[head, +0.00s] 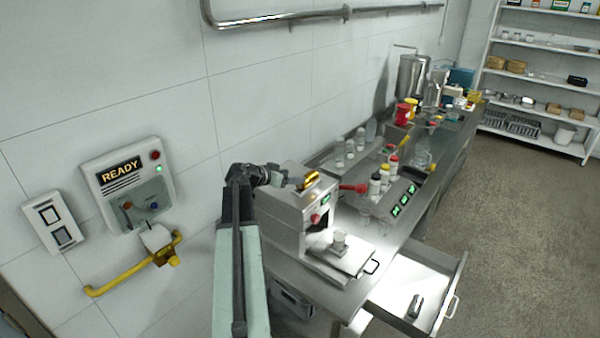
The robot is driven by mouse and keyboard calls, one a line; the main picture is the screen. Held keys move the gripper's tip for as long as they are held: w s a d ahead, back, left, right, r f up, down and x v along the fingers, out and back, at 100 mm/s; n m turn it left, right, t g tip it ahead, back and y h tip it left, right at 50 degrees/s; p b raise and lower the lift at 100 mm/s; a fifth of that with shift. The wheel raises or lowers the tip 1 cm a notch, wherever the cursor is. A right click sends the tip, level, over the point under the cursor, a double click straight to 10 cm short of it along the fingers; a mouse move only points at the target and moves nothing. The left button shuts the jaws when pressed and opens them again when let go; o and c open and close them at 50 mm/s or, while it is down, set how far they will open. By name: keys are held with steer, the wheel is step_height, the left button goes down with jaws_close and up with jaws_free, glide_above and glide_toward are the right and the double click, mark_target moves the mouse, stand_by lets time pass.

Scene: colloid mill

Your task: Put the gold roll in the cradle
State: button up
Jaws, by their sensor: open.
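The gold roll (311,177) is a short shiny cylinder at the top of the white boxy machine (283,207), by its right side. It looks to be in or just above a recess there; I cannot tell which. My gripper (291,183) is open, just left of the gold roll, over the machine's top. At this size I cannot tell whether its fingers touch the roll. I cannot clearly make out the cradle; it may be the recess under the roll.
A red-handled lever (353,188) sticks out right of the machine. An open drawer (440,295) holding a dark cylinder (415,306) juts from the steel bench. Bottles (375,184) and glassware crowd the bench behind. A yellow rail (115,283) and control panel (128,185) are on the left wall.

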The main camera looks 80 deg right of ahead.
steer(key=p+v, duration=0.1)
steer(key=v, duration=0.3)
steer(key=w+a+f+n+t+y, duration=0.25)
steer(key=w+a+f+n, duration=0.25)
steer(key=w+a, duration=1.05)
steer(key=w+a+f+n+t+y, duration=0.1)
steer(key=w+a+f+n+t, duration=0.35)
steer(key=w+a, duration=1.1)
steer(key=w+a+f+n+y, duration=0.1)
steer(key=w+a+n, duration=0.25)
steer(key=a, duration=0.45)
steer(key=w+a+f+n+t+y, duration=0.15)
steer(key=w+a, duration=0.25)
steer(key=a, duration=0.5)
steer(key=w+a+f+n+y, duration=0.15)
steer(key=w+a+n, duration=0.25)
steer(key=a, duration=0.4)
steer(key=s+a+n+y, duration=0.2)
steer(key=a+n, duration=0.3)
steer(key=a, duration=1.5)
steer(key=shift+a+n+g+y, duration=0.25)
steer(key=shift+n+g+y, duration=0.1)
steer(key=shift+g+y, duration=0.15)
